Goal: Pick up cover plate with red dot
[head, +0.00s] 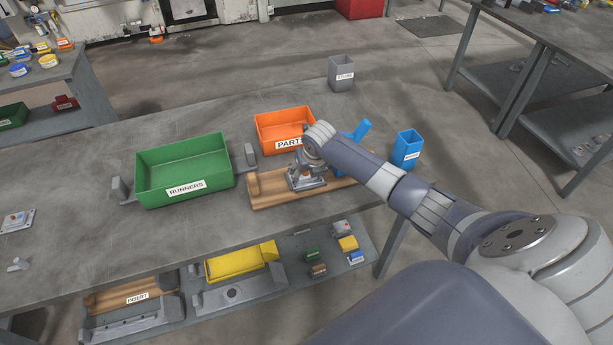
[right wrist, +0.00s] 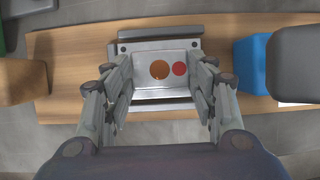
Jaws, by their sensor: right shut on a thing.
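The cover plate with the red dot (right wrist: 147,60) is a silver metal plate in the right wrist view. It carries a larger brown-orange disc and a smaller red dot beside it. My right gripper (right wrist: 163,82) has its fingers on the plate's left and right sides and is shut on it. In the head view, the right gripper (head: 306,178) is over the wooden board (head: 267,198), and its wrist hides much of the plate. I cannot tell whether the plate is clear of the metal fixture under it. My left gripper is not in view.
An orange PARTS bin (head: 265,133) stands behind the board, and a green RUNNERS bin (head: 150,188) is to its left. A blue block (head: 361,133) and blue cup (head: 408,148) are to the right. A small metal piece (head: 17,220) lies far left.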

